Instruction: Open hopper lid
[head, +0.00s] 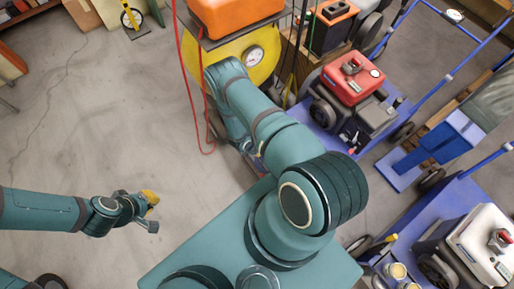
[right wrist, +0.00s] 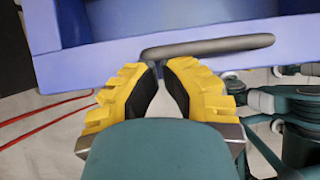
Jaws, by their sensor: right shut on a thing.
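In the right wrist view, a dark bar handle (right wrist: 225,44) runs across the front of a blue panel or rim (right wrist: 100,62), with a darker blue area (right wrist: 130,20) behind it. My right gripper (right wrist: 159,66) has its yellow fingertips shut on the left part of this handle. In the head view my right arm hides its own gripper and the handle. I cannot tell whether the blue part is the hopper lid or its body. My left gripper (head: 151,198) hangs over bare floor at the left, away from everything; its finger opening is too small to judge.
An orange box (head: 230,12) stands above a yellow machine with a round gauge (head: 253,54); a red cable (head: 185,90) hangs beside it. A red engine (head: 353,77) sits on a blue cart, and a white-topped engine (head: 480,240) stands lower right. Floor at left is largely clear.

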